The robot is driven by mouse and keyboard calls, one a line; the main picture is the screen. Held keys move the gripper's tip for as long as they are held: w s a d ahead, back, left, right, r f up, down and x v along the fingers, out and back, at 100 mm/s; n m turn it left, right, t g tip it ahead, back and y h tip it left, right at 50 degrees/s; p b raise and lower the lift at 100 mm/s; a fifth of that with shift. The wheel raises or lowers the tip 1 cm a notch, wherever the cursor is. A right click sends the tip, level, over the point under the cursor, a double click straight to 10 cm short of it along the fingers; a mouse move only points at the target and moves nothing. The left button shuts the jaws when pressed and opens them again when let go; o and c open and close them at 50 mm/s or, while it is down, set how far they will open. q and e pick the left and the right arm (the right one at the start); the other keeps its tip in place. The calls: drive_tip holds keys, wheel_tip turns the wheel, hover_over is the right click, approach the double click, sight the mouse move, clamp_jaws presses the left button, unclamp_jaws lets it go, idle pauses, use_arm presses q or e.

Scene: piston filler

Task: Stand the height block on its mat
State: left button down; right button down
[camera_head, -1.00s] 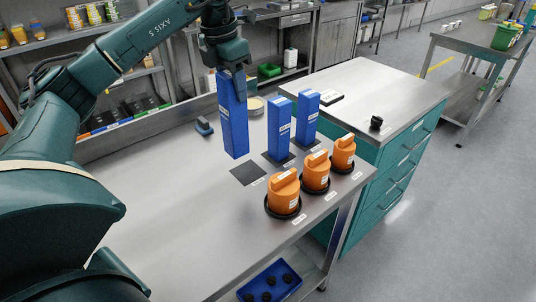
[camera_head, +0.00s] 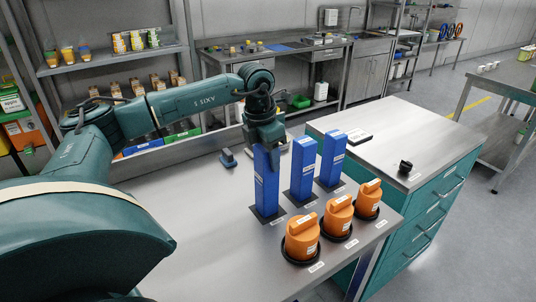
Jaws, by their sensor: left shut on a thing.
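The blue height block (camera_head: 266,182) stands upright over its dark mat (camera_head: 258,216) on the steel table. Its lower end appears to be at the mat, with dark mat showing around its base. My left gripper (camera_head: 268,143) is shut on the block's top from above, and its fingers partly hide the block's upper end. Two more blue blocks, the middle one (camera_head: 303,170) and the far one (camera_head: 333,158), stand upright on mats to the right. My right gripper is not in view.
Three orange knobbed parts sit in black rings along the table's front edge, the nearest (camera_head: 302,238) in front of the held block. A small blue-grey object (camera_head: 228,159) lies behind. The table (camera_head: 205,220) is clear at left.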

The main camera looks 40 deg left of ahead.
use_arm(q)
drive_tip(key=shift+f, duration=0.15)
drive_tip(key=c, duration=0.8)
unclamp_jaws()
drive_tip(key=shift+o, duration=0.2)
drive_tip(key=r, duration=0.4)
drive_tip(key=s+r, duration=0.1)
drive_tip(key=r, duration=0.7)
drive_tip(key=shift+s+a+r, duration=0.15)
drive_tip(key=shift+s+a, duration=0.05)
drive_tip(key=shift+s, duration=0.15)
